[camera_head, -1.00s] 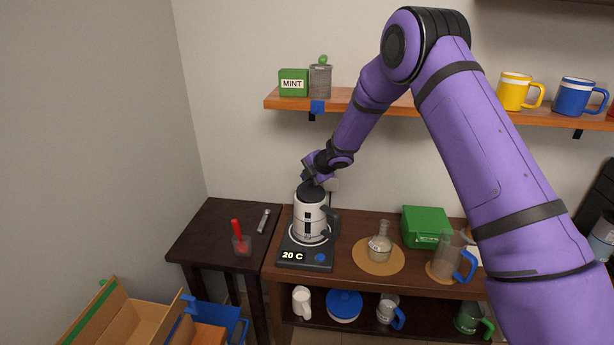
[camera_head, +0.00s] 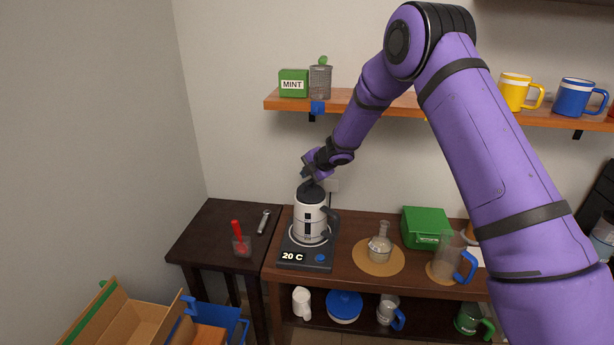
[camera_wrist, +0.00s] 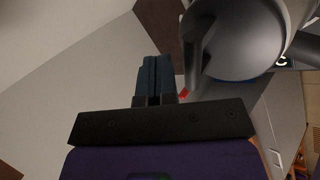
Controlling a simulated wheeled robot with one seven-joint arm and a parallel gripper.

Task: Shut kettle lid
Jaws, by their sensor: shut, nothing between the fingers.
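The white kettle (camera_head: 309,222) with a dark handle stands upright on its black base (camera_head: 306,250), whose display reads 20 C. Its dark lid (camera_head: 310,193) sits on top and looks down on the rim, though my gripper is close behind it in the head view. My gripper (camera_head: 308,176) is just above the lid, with its fingers small and dark there. In the wrist view the gripper (camera_wrist: 154,78) has its fingers together and empty. A grey rounded part of the kettle (camera_wrist: 247,45) fills the upper right, beside the fingers. I cannot tell whether the fingers touch the lid.
A glass flask (camera_head: 380,243) on a round mat, a green box (camera_head: 425,228) and a glass jug (camera_head: 447,258) stand right of the kettle. A wall shelf (camera_head: 385,105) with a mint box (camera_head: 293,83) and mugs is above. A side table holds a red-handled tool (camera_head: 238,237).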

